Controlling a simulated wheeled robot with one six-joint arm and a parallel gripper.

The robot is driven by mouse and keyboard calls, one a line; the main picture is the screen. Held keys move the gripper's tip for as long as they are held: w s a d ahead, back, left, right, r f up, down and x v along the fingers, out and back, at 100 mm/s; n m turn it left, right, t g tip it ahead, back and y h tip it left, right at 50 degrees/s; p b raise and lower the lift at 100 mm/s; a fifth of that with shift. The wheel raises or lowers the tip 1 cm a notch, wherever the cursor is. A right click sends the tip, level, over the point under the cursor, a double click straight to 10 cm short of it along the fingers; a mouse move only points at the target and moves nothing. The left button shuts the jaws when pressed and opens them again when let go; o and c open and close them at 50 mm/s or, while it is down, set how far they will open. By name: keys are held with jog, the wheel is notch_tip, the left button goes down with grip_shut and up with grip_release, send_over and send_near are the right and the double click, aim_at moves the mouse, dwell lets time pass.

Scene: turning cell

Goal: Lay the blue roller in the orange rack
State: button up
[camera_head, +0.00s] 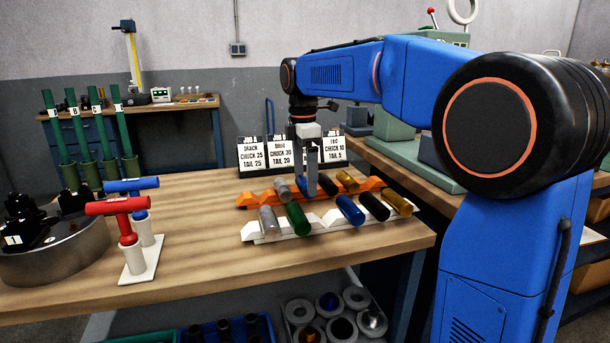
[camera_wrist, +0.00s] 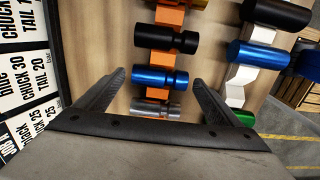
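The orange rack (camera_head: 372,184) stands on the wooden table and runs up the middle of the wrist view (camera_wrist: 170,17). A blue roller (camera_wrist: 160,78) lies across it, between a silver roller (camera_wrist: 157,108) and a black roller (camera_wrist: 165,39). My gripper (camera_wrist: 158,77) is open, its fingers off either end of this blue roller, with visible gaps and nothing held. In the head view my gripper (camera_head: 312,190) is low over the orange rack and partly hides that roller. Another blue roller (camera_head: 350,210) lies in the white rack (camera_head: 325,222) in front, also in the wrist view (camera_wrist: 258,54).
The white rack also holds silver, green (camera_head: 297,217), black and brass rollers. Job cards (camera_head: 280,154) stand close behind the orange rack. Red and blue handled tools (camera_head: 122,208) stand at left beside a round metal turret (camera_head: 55,252). The table between is clear.

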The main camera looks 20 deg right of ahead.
dwell(0.3)
notch_tip(320, 180, up, 17)
jog(key=shift+a+r, duration=0.2)
jog(key=shift+a, duration=0.05)
dwell(0.4)
jog(key=shift+s, duration=0.1)
